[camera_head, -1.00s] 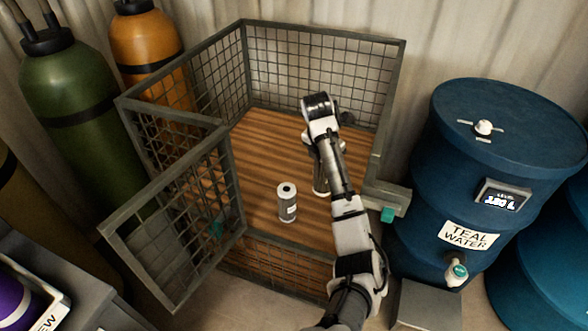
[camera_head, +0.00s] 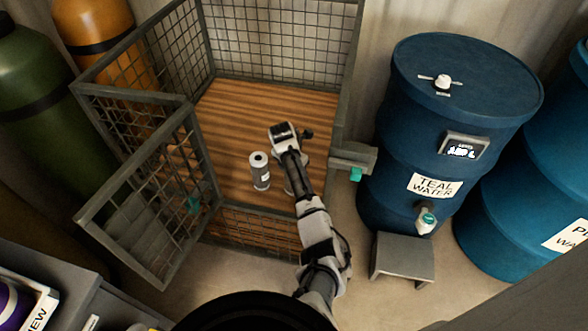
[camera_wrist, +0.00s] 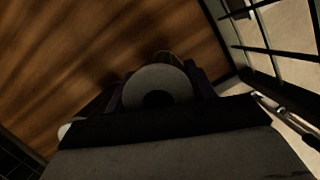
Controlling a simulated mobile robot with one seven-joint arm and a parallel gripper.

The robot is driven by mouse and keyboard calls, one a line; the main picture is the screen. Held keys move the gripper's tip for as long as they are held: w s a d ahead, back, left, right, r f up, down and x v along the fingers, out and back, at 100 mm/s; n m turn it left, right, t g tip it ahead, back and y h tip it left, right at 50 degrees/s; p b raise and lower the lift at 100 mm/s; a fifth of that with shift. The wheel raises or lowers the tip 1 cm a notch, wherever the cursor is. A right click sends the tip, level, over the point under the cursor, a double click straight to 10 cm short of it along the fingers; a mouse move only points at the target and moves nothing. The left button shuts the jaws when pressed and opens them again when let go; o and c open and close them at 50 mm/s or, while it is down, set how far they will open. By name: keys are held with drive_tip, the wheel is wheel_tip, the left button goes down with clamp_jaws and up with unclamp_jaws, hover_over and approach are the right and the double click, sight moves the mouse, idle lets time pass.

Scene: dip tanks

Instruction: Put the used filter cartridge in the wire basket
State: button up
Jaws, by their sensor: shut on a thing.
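The wire basket (camera_head: 348,72) is a large grey mesh cage with a striped wooden floor, its front-left door (camera_head: 150,205) swung open. My gripper (camera_wrist: 158,88) is shut on a round filter cartridge (camera_wrist: 150,78), seen end-on in the wrist view as a pale grey disc with a dark centre hole. In the head view my wrist is low inside the basket and largely hides the held cartridge. The wrist view shows wooden floor beyond it; whether it touches the floor I cannot tell. Another pale cartridge (camera_head: 260,171) stands upright on the floor just left of my gripper.
Basket mesh also shows at the right of the wrist view (camera_wrist: 262,45). The teal water drum (camera_head: 455,130) stands right of the basket, with a small grey step (camera_head: 403,257) before it. Green and orange cylinders (camera_head: 95,40) stand left. The basket's rear floor is clear.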

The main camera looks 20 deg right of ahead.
drive_tip(key=shift+f, duration=0.55)
drive_tip(key=o, duration=1.3)
drive_tip(key=shift+f, duration=0.1)
drive_tip(key=b+v, duration=0.1)
drive_tip(key=v, duration=1.1)
drive_tip(key=shift+b, duration=0.35)
